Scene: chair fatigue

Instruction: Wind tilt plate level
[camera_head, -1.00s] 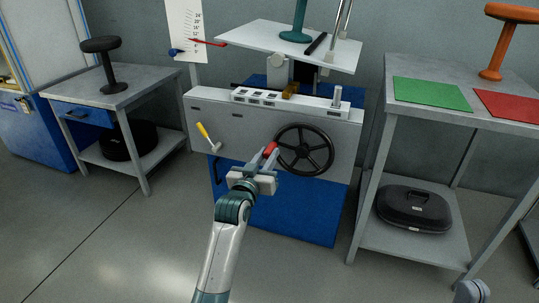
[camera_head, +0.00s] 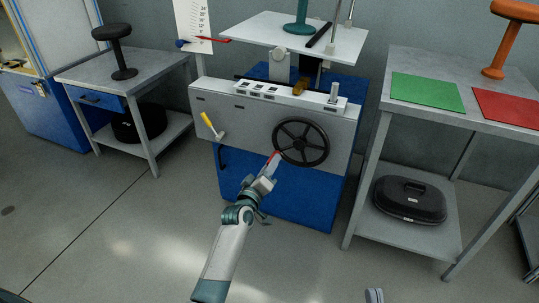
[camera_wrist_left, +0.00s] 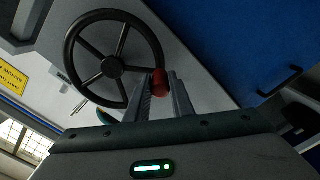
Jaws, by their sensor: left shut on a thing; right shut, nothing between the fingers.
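The tilt plate (camera_head: 262,28) is a white slab on top of the grey test machine (camera_head: 245,112), with its right part lower in the picture. A red pointer (camera_head: 212,39) reaches from it to the scale board (camera_head: 192,18). The black handwheel (camera_head: 301,121) is on the machine's front. My left gripper (camera_head: 272,163) is shut on the wheel's red crank knob (camera_wrist_left: 160,81), at the wheel's lower left in the head view. The wheel rim (camera_wrist_left: 68,50) and spokes show in the left wrist view. My right gripper (camera_head: 374,295) is shut and empty, low at the bottom edge, mostly out of frame.
A yellow-handled lever (camera_head: 207,120) sits on the machine front left of the wheel. A teal stool (camera_head: 298,20) and a black bar (camera_head: 319,34) are on the plate. Grey tables stand at left (camera_head: 135,80) and right (camera_head: 410,125). The floor in front is clear.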

